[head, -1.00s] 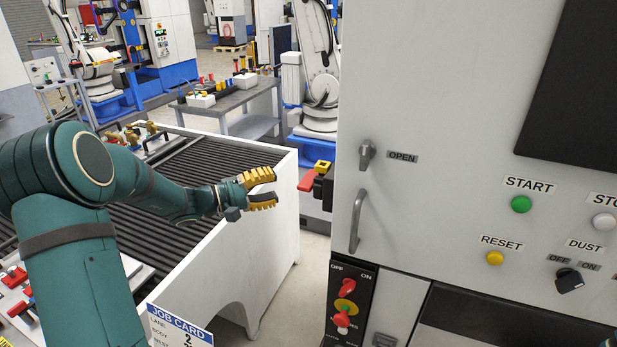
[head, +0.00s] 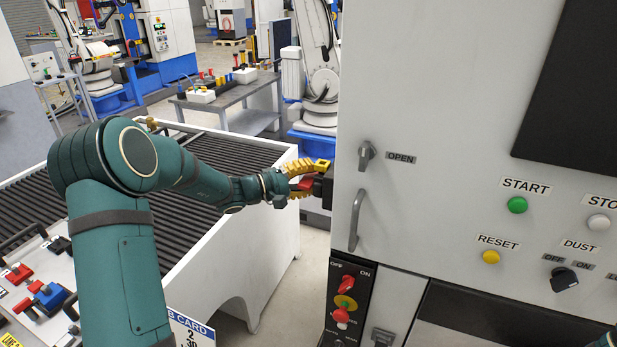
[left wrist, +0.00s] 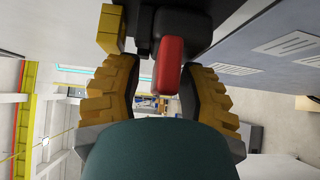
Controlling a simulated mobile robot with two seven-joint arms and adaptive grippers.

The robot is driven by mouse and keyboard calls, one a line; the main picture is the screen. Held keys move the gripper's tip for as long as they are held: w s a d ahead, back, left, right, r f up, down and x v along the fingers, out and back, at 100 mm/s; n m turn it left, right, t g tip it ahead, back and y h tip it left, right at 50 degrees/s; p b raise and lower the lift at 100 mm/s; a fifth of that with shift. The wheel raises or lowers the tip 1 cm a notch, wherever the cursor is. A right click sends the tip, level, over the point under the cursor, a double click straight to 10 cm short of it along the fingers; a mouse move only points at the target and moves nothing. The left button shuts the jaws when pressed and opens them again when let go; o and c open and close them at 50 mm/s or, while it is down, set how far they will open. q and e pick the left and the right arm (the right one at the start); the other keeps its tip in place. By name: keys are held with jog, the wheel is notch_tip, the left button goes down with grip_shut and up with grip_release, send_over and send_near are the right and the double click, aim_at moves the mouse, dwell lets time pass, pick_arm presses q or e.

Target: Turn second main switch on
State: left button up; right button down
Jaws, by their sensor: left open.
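A red lever (head: 308,184) sticks out from a dark switch box (head: 327,190) on the left side of the grey cabinet. A yellow block (head: 321,165) sits above it. My left gripper (head: 300,177) is open, with its yellow fingers around the lever. In the left wrist view, the red lever (left wrist: 169,66) lies between the two fingers of the left gripper (left wrist: 160,85), with a gap to the left finger; contact on the right is unclear. A black panel below has OFF and ON labels and a red knob (head: 347,282).
The cabinet front (head: 450,110) carries a door handle (head: 356,220), a green START button (head: 517,205) and a DUST knob (head: 563,279). A white-sided roller conveyor (head: 262,250) stands under my left arm. A job card (head: 190,330) is at the bottom.

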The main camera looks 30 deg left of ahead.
pick_arm(q)
grip_shut()
jog(key=shift+r, duration=0.1)
jog(key=shift+n+g+y+p, duration=0.5)
jog(key=shift+n+g+p, duration=0.1)
jog(key=shift+n, duration=0.2)
jog(key=shift+n+g+y+p, duration=0.4)
jog(key=shift+n+g, duration=0.3)
jog(key=shift+g, duration=0.3)
jog(key=n+g, duration=0.2)
jog(key=g, duration=0.1)
jog(key=n+g+y, duration=0.1)
jog(key=shift+s+f+g+p, duration=0.1)
jog(key=shift+f+g+p, duration=0.15)
jog(key=shift+g+p, duration=0.15)
jog(key=shift+f+n+g, duration=0.15)
jog(key=shift+n+g, duration=0.75)
jog(key=shift+g, duration=0.3)
jog(key=shift+s+n+g, duration=0.15)
jog(key=shift+n+g, duration=0.45)
jog(key=shift+g, duration=0.6)
